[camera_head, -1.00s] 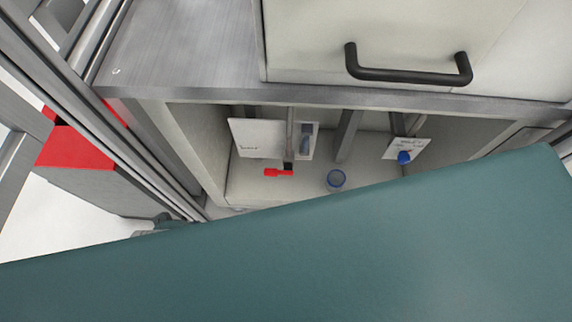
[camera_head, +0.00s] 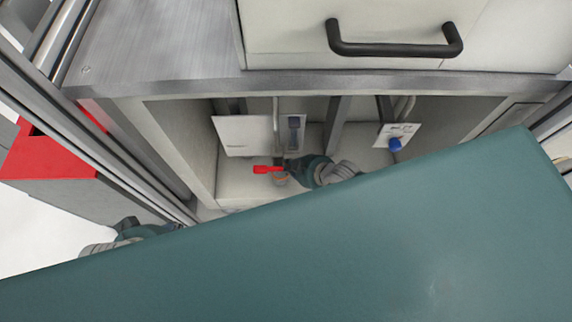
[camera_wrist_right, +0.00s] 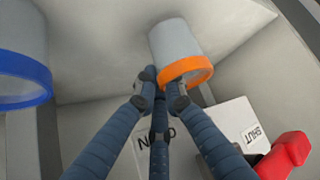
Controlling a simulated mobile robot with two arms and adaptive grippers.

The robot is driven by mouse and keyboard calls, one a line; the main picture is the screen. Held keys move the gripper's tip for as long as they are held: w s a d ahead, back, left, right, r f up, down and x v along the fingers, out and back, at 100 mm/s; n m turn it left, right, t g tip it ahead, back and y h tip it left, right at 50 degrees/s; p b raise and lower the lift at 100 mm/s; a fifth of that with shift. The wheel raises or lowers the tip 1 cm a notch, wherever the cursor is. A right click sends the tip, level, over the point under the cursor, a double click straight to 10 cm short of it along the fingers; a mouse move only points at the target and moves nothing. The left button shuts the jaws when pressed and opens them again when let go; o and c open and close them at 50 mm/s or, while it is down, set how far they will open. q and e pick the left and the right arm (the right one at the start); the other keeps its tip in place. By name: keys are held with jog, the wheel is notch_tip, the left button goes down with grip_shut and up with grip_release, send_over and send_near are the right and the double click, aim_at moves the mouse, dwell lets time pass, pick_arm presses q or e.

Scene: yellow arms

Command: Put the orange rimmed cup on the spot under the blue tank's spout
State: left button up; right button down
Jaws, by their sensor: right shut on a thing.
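The orange rimmed cup (camera_head: 280,180) is small in the head view, below the red tap handle (camera_head: 266,169). In the right wrist view the cup (camera_wrist_right: 178,45) is pale grey with an orange rim. My right gripper (camera_head: 287,167) is shut on it near the rim; its fingers (camera_wrist_right: 165,88) show in the wrist view. The blue tap knob (camera_head: 395,144) is on the right of the recess, by a white card. The spot under the blue spout is hidden. Part of what seems my left wrist (camera_head: 130,231) shows at lower left; its jaws are unclear.
A blue rimmed cup (camera_wrist_right: 24,55) stands left of the held cup in the wrist view. The red handle (camera_wrist_right: 285,157) is close at lower right there. The recess has a left side wall and a top edge (camera_head: 330,82). A red-topped box (camera_head: 45,155) stands left.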

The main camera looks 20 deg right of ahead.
jog(key=shift+w+a+f, duration=0.3)
jog(key=shift+w, duration=0.15)
jog(key=shift+f+b, duration=0.15)
jog(key=shift+b, duration=0.15)
jog(key=c, duration=2.1)
grip_release()
jog(key=shift+s, duration=0.1)
